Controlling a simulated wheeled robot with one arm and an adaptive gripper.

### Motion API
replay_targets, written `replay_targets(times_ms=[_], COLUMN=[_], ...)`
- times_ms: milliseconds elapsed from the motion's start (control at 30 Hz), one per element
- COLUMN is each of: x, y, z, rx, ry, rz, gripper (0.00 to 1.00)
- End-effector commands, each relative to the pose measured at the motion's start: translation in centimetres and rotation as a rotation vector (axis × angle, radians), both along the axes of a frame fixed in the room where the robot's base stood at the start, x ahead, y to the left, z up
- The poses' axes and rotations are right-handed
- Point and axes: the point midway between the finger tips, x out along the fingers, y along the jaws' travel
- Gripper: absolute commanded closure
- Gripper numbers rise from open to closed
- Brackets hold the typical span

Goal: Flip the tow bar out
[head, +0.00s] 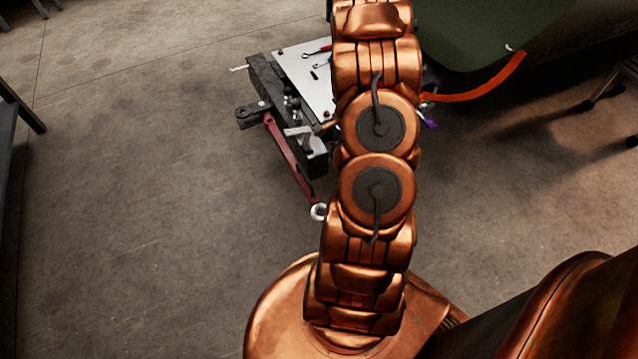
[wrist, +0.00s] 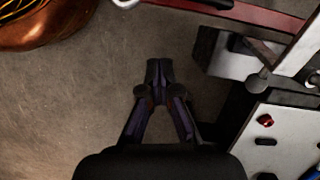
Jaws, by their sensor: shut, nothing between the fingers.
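The tow bar (head: 290,158) is a dark red bar with a pale ring at its lower end. In the head view it lies slantwise along the near end of a low cart, from a dark bracket (head: 252,113) down to the ring. In the wrist view the red bar (wrist: 245,12) crosses the top edge, its ring partly cut off. My gripper (wrist: 158,66) is shut and empty, its fingertips over bare floor, apart from the bar. In the head view my arm hides part of the cart, and I cannot make out the gripper there.
The cart's white top (head: 305,75) carries small tools; it also shows at the right of the wrist view (wrist: 282,140). A dark green body (head: 490,30) with an orange strap (head: 480,92) is at upper right. The floor left of the cart is clear.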

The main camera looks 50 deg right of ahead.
Motion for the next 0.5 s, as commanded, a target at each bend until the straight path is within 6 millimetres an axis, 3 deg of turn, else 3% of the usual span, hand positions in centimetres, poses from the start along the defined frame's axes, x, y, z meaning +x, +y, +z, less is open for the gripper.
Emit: replay_targets(times_ms=[267, 500], x=[0.0, 0.1], y=[0.1, 0.8], z=[-0.2, -3.0], rx=[0.000, 0.000], ry=[0.000, 0.002], rz=[0.002, 0.005], gripper=[1.00, 1.00])
